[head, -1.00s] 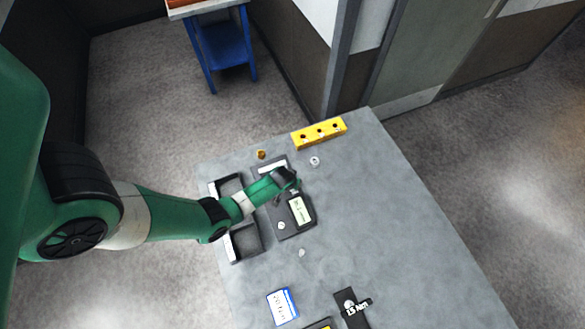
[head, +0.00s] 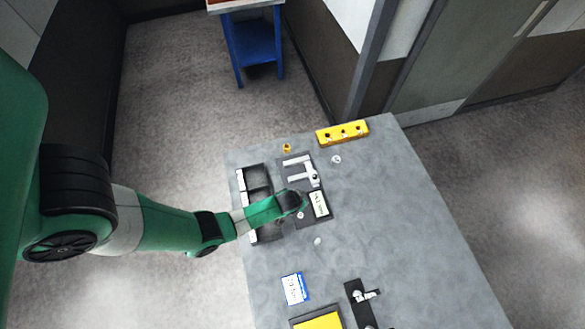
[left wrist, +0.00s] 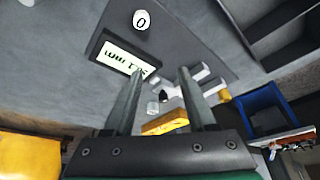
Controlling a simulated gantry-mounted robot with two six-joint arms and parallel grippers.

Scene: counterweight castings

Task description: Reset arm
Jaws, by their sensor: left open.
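My left gripper (head: 303,203) is above the dark scale-like device on the grey table, coming in from the left. In the left wrist view its two fingers (left wrist: 158,85) stand apart with nothing between them. The device's lit display (head: 320,205) is just right of the gripper; it also shows in the left wrist view (left wrist: 123,58), near a white round button marked 0 (left wrist: 141,20). Part of the device is hidden under the gripper. My right gripper is in neither view.
Dark trays (head: 255,172) line the table's left edge. A yellow block with holes (head: 342,132) stands at the back, near a small brass piece (head: 287,148) and a silver piece (head: 336,159). A blue-white box (head: 295,288) lies in front. The table's right side is clear.

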